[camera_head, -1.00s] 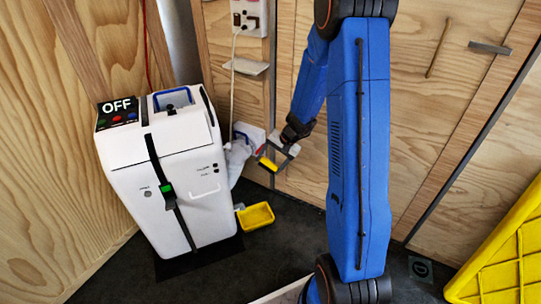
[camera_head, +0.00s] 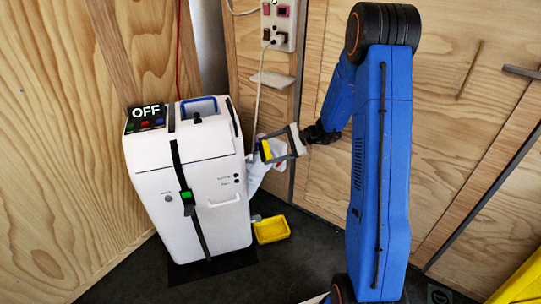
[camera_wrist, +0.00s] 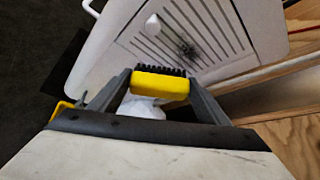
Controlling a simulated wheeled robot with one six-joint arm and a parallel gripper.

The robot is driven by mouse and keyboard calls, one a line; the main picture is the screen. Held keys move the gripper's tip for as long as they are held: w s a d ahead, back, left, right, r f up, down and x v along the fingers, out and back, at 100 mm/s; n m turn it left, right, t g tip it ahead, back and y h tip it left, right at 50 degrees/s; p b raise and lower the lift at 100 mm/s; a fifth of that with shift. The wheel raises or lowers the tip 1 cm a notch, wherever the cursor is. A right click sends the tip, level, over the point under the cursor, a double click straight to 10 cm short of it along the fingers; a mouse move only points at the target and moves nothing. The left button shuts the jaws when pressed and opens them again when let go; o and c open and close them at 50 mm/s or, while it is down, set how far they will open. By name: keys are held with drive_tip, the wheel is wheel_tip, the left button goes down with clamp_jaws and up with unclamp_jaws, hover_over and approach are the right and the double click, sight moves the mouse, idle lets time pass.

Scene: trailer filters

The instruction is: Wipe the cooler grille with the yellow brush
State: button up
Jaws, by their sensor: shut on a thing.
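The white cooler (camera_head: 190,185) stands upright at the left in the head view, with an OFF sign on its top. Its slatted grille (camera_wrist: 205,30) shows in the wrist view, with a dark smudge (camera_wrist: 188,47) on the slats. My gripper (camera_head: 281,146) is beside the cooler's right side in the head view. It is shut on the yellow brush (camera_wrist: 160,85), whose dark bristles point towards the grille. In the wrist view the bristles overlap the grille's lower edge; I cannot tell whether they touch it. The grille face is hidden in the head view.
A yellow tray (camera_head: 271,229) lies on the dark floor right of the cooler. A white bag-like thing (camera_head: 258,172) hangs beside the cooler, below my gripper. A socket box (camera_head: 279,25) with a cord is on the wooden wall behind. A yellow ribbed panel (camera_head: 520,283) is at the lower right.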

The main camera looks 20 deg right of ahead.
drive_tip(key=shift+a, duration=2.8)
drive_tip(key=shift+a, duration=1.05)
drive_tip(key=shift+w, duration=0.2)
drive_tip(key=w, duration=1)
drive_tip(key=shift+w, duration=0.2)
drive_tip(key=s, duration=0.7)
drive_tip(key=shift+s, duration=0.2)
